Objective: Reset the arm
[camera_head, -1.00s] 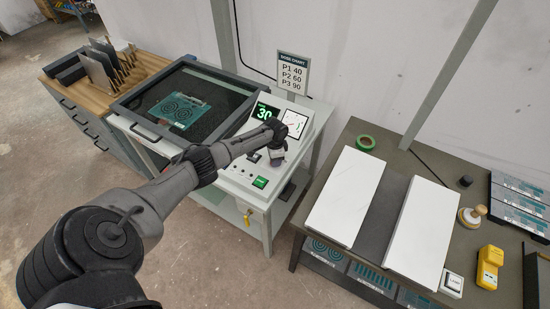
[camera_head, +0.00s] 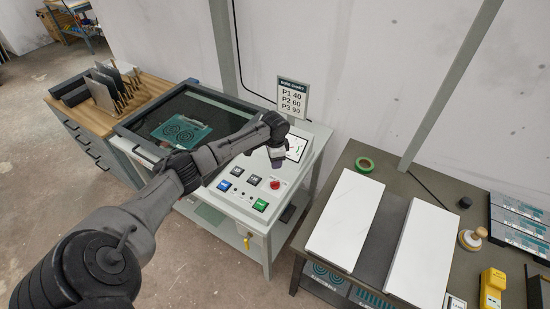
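My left arm reaches in from the lower left across the front of the plate processor. Its gripper (camera_head: 276,158) hangs above the processor's control panel (camera_head: 240,186), apart from its buttons as far as I can see. The fingers are too small and dark to tell open from shut. The panel shows a blue button (camera_head: 237,171), a green button (camera_head: 260,205) and a red knob (camera_head: 275,184). The arm hides the numeric display. A teal plate (camera_head: 182,132) lies under the processor's dark glass lid (camera_head: 205,113). My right gripper is not in view.
A dose chart sign (camera_head: 292,98) stands behind the panel. A wooden cabinet (camera_head: 92,118) with upright plates stands left.

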